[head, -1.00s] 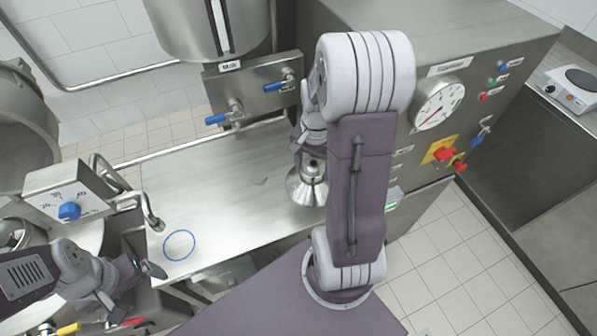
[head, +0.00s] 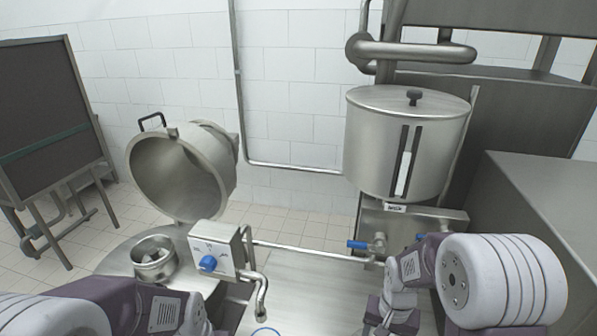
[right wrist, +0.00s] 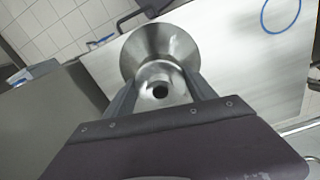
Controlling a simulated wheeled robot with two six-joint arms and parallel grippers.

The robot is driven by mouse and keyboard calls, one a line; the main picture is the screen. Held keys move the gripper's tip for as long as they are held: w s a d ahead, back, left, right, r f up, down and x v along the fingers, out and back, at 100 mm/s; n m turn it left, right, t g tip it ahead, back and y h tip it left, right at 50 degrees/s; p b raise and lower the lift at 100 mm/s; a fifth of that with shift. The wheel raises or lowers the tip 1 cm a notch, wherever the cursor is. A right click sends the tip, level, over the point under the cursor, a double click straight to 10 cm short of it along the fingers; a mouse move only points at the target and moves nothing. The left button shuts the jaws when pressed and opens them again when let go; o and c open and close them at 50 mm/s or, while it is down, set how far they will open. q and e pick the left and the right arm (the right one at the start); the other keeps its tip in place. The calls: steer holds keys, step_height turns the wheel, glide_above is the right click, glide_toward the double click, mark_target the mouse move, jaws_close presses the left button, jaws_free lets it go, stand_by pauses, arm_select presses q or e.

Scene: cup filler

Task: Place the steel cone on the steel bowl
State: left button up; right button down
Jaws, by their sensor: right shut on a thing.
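The steel cone (right wrist: 160,48) is a shiny flared funnel with a narrow neck, seen in the right wrist view. My right gripper (right wrist: 160,90) is shut on it, with one finger on each side of the neck. The cone is out of the head view, where only my right wrist and arm show at the lower right. A small round steel vessel (head: 137,262) with something grey inside stands at the left in the head view. I cannot tell whether it is the steel bowl. My left arm shows at the bottom left, but its jaws are out of view.
A steel counter (head: 325,295) with a blue ring (right wrist: 281,14) on it lies ahead. A control box with a blue knob (head: 208,263) and a bent spout (head: 261,295) stand left of centre. A large tilted kettle (head: 180,175) and a lidded tank (head: 405,145) stand behind.

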steer(key=shift+w+a+f+n, duration=0.15)
steer(key=shift+a+n, duration=0.25)
steer(key=shift+w+a+f+n, duration=0.1)
steer(key=shift+w+a+n, duration=0.05)
steer(key=shift+a+n, duration=0.25)
steer(key=shift+w+a+f+n, duration=0.1)
steer(key=shift+w+a+n, duration=0.1)
steer(key=shift+n, duration=0.3)
steer(key=shift+w+d+n, duration=0.15)
steer(key=shift+w+n, duration=0.35)
steer(key=shift+n, duration=0.6)
